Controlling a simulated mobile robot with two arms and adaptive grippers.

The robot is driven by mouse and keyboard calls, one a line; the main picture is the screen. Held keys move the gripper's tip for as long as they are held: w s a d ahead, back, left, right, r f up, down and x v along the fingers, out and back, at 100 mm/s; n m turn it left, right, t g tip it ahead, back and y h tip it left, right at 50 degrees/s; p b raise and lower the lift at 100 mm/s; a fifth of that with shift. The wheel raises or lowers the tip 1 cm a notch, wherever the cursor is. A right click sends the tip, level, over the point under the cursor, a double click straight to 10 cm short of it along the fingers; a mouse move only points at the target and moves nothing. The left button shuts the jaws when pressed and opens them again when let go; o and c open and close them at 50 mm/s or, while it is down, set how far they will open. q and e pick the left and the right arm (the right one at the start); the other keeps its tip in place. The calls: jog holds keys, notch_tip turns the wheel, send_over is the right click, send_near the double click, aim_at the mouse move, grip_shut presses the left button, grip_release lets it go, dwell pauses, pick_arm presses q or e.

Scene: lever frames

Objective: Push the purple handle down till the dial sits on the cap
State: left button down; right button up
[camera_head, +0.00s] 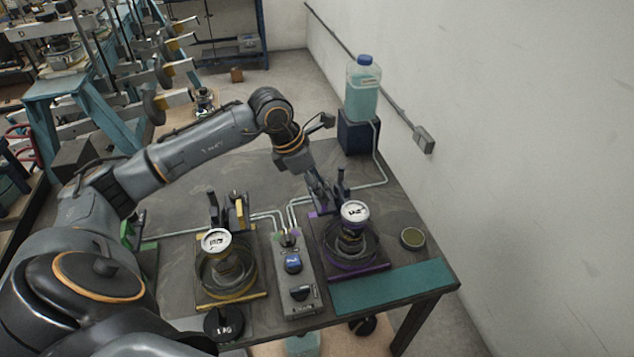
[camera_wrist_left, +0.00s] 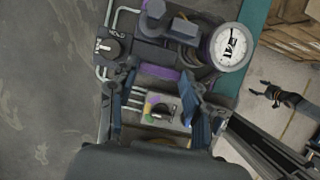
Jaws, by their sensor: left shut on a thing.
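The purple station (camera_head: 352,270) stands on the right part of the bench, with a white-faced dial (camera_head: 355,211) over its round black middle. The dial also shows in the left wrist view (camera_wrist_left: 231,46). The dial hides the cap, so I cannot tell whether they touch. My left gripper (camera_head: 322,197) is down at the back of this station, beside an upright black part. It is shut on what seems to be the purple handle, mostly hidden by the fingers. My right gripper (camera_wrist_left: 266,92) shows in the left wrist view, open and empty, off the bench's front edge.
A yellow station (camera_head: 230,298) with its own dial (camera_head: 216,241) stands to the left. A control box (camera_head: 299,285) with knobs lies between them. A teal mat (camera_head: 390,288), a small round tin (camera_head: 412,238) and a bottle (camera_head: 363,90) on a dark block are to the right.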

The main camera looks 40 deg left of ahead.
pick_arm(q)
jog(key=shift+f, duration=0.65)
jog(key=shift+s+r, duration=0.1)
jog(key=shift+s, duration=0.05)
jog(key=c, duration=0.9)
grip_release()
jog(key=o, duration=0.3)
pick_arm(e)
jog(key=shift+w+f, duration=0.1)
jog(key=shift+f, duration=0.3)
jog(key=shift+d, duration=0.1)
pick_arm(q)
jog(key=shift+r, duration=0.2)
jog(key=v, duration=1.1)
jog(key=shift+r, duration=0.3)
